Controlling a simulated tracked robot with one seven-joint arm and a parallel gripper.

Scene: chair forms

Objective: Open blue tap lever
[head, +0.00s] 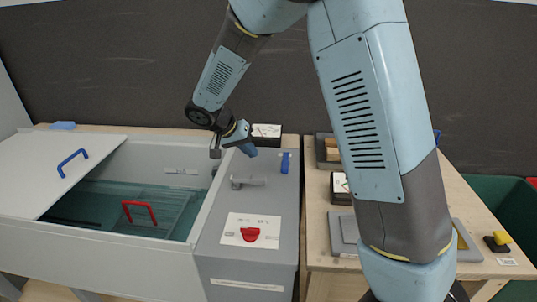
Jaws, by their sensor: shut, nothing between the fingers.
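A small blue lever (285,163) stands upright on the grey counter top, near its back right edge. A grey tap-like fitting (247,182) sits to its left and a little nearer the front. My gripper (247,150) is above the back left part of the counter, left of the blue lever and apart from it. It is shut and holds nothing. Its fingers are small and partly hidden by the wrist in this view.
A basin (120,205) with a red handle inside lies left of the counter, partly covered by a white lid (70,165) with a blue handle. A red knob (250,234) is at the counter front. A wooden table (480,215) stands right.

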